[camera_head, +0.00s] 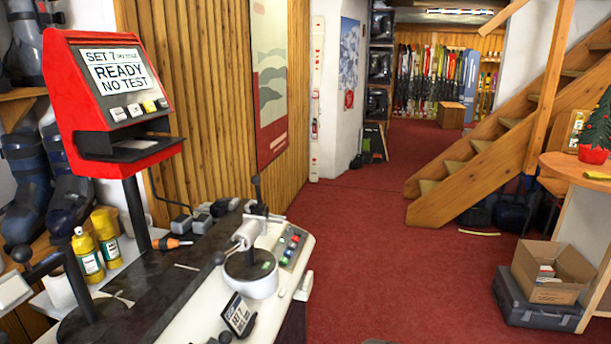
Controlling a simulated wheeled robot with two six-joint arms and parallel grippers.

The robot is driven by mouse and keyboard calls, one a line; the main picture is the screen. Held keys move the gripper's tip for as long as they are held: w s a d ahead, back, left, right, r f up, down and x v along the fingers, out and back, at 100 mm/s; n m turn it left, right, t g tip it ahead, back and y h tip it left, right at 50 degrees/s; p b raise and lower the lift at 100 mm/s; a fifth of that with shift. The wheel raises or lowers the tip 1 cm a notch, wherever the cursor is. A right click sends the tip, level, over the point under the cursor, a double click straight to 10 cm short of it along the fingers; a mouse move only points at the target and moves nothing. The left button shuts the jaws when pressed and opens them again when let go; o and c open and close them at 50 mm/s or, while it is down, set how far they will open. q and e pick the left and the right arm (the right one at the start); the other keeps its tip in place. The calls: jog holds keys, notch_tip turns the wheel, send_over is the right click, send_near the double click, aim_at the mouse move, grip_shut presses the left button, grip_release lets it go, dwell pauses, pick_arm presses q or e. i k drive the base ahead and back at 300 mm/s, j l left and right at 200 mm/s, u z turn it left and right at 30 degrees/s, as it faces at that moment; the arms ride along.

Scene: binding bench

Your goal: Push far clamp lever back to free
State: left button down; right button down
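A black lever with a round knob (256,181) stands nearly upright at the far end of the binding bench (196,271). It seems to be the far clamp lever; whether it is locked or free I cannot tell. In front of it is a silver cylinder (248,234) on a round white-and-dark base, with a black ball-ended handle (218,258) pointing left. A nearer black post with a ball-ended arm (68,268) stands at the bench's near left. Neither of my grippers can be made out in the head view.
A red display box (108,90) reading "READY NO TEST" stands on a post. Red carpet (390,260) is open to the right, before a cardboard box (553,270).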

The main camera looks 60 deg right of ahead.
aim_at(255, 179)
jog(key=z, duration=1.65)
jog(key=i+l+u, duration=0.15)
jog(key=u, duration=0.25)
jog(key=i+l+u, duration=0.1)
jog(key=l+u, duration=0.3)
jog(key=i+l+u, duration=0.1)
jog(key=u, duration=0.35)
jog(key=l+u, duration=0.4)
jog(key=i+j, duration=0.05)
